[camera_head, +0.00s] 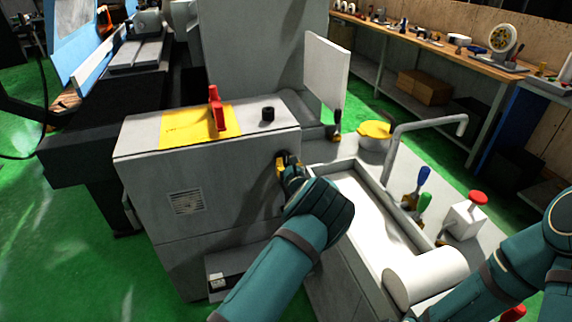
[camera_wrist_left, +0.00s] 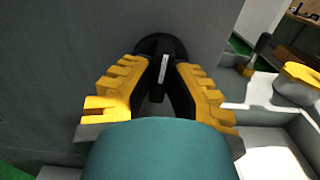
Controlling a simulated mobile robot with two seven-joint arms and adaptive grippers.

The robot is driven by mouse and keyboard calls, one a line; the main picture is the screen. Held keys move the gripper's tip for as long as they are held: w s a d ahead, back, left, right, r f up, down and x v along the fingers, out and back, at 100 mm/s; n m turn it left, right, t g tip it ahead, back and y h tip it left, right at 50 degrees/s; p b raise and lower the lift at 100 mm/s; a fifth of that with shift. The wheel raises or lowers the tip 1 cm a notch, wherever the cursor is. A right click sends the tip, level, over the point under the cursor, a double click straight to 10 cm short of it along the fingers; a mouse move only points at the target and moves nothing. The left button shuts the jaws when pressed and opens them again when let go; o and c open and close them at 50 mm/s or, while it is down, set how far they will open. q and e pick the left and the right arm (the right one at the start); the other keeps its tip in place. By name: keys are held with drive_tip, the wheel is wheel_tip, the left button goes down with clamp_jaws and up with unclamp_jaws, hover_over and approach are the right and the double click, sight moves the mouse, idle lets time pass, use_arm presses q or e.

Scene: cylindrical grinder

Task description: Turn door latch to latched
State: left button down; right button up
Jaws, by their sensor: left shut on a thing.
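The door latch (camera_wrist_left: 160,44) shows in the left wrist view as a round black base with a black knob carrying a pale line, on the side wall of the grey cabinet (camera_head: 200,225). The pale line stands close to upright in that view, tilted slightly. My left gripper (camera_head: 283,163) reaches the cabinet's right side, and its yellow-backed fingers are shut on the latch knob. In the head view the gripper hides the latch. My right arm enters at the lower right; its gripper is not visible.
A red lever (camera_head: 216,108) on a yellow plate and a black knob (camera_head: 267,114) are on the cabinet top. Right of my left arm are a trough (camera_head: 351,176), a bent pipe (camera_head: 394,150), a white cylinder (camera_head: 428,274) and a red-topped button box (camera_head: 465,220).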

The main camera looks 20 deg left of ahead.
use_arm(q)
drive_tip(key=shift+r+n, duration=0.1)
drive_tip(key=shift+n, duration=0.2)
idle(0.4)
drive_tip(key=c, duration=0.9)
unclamp_jaws()
drive_tip(key=shift+c, duration=0.2)
drive_tip(key=v, duration=1.2)
